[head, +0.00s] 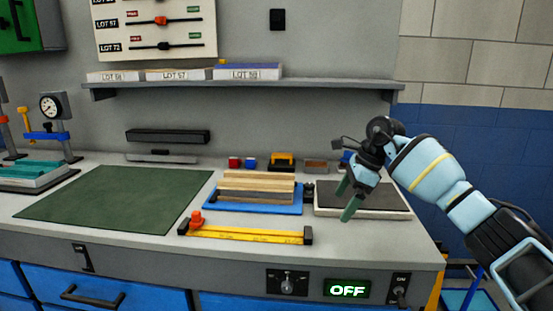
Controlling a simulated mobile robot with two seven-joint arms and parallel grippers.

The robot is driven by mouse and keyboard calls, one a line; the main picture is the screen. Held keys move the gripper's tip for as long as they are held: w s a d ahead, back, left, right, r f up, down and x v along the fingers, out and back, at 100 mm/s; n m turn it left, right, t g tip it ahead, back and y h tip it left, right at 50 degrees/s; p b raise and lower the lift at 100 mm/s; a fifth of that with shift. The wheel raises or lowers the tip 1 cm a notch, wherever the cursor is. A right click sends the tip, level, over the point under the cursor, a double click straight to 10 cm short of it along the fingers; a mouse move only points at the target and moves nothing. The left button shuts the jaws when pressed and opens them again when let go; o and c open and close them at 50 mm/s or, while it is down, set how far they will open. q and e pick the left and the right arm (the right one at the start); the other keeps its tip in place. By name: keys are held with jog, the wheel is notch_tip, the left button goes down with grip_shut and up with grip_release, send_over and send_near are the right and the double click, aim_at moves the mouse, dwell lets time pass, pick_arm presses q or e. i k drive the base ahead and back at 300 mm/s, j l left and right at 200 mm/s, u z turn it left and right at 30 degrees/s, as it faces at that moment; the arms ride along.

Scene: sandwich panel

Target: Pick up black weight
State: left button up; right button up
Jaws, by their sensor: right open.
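My right gripper (347,198) comes in from the right with its two green fingers apart and nothing between them. It is over the front left part of a dark-topped plate with a pale rim (325,210). I cannot tell how high it is above it. A small black object (308,191) stands between the blue tray and this plate, just left of the gripper. It may be the black weight, but it is too small to tell. My left gripper is not in view.
A blue tray (291,209) holds stacked tan and grey slabs (255,188). A yellow ruler bar (246,234) lies in front. Small coloured blocks (250,162) and a yellow-and-black item (282,161) stand behind. The green mat (115,200) is clear. A shelf (240,83) overhangs the back.

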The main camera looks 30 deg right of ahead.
aim_at(279, 161)
jog(key=i+l, duration=0.2)
jog(key=i, duration=0.3)
jog(key=i+l, duration=0.25)
jog(key=i, duration=0.2)
jog(key=i+l, duration=0.2)
jog(key=i, duration=0.3)
